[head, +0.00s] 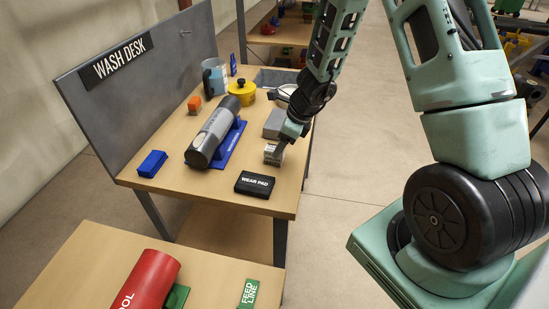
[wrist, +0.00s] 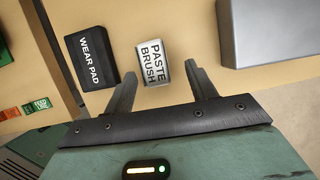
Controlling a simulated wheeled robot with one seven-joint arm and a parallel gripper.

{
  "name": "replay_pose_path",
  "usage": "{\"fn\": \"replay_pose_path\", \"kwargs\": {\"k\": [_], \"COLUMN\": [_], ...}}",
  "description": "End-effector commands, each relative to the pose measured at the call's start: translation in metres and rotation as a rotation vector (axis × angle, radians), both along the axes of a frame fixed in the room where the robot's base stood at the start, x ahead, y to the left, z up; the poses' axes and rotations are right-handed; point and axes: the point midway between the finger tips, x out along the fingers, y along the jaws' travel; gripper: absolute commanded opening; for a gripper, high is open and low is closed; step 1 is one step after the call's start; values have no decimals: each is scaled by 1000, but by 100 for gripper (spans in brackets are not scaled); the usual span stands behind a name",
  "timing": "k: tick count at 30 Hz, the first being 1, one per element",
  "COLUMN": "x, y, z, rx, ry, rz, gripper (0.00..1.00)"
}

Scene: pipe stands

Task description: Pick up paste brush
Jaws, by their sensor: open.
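The paste brush (wrist: 153,63) is a small block with a white label reading "PASTE BRUSH", lying on the wooden desk (head: 225,192). In the wrist view it sits just beyond the two fingertips, a little nearer the middle than either side. My gripper (wrist: 162,78) is open and empty, its fingers apart and pointing toward the brush. In the head view my gripper (head: 278,150) is above the right edge of the desk, and the paste brush (head: 273,156) shows just below it, partly hidden.
A black wear pad (head: 255,184) lies left of the brush in the wrist view. A grey box (head: 274,124) stands on the other side. A grey cylinder (head: 214,132) on a blue stand, a yellow pot (head: 243,93) and a blue block (head: 152,163) are farther left.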

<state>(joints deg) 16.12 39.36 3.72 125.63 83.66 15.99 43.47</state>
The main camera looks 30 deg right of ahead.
Motion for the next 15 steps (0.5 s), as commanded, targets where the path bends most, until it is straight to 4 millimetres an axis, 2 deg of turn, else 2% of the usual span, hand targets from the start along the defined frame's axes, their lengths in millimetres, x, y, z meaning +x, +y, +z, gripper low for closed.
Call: {"fn": "replay_pose_path", "kwargs": {"k": [10,15], "x": [8,12], "y": [16,19], "z": [-40,-48], "rx": [1,0], "ry": [1,0], "rz": [1,2], "gripper": [56,56]}}
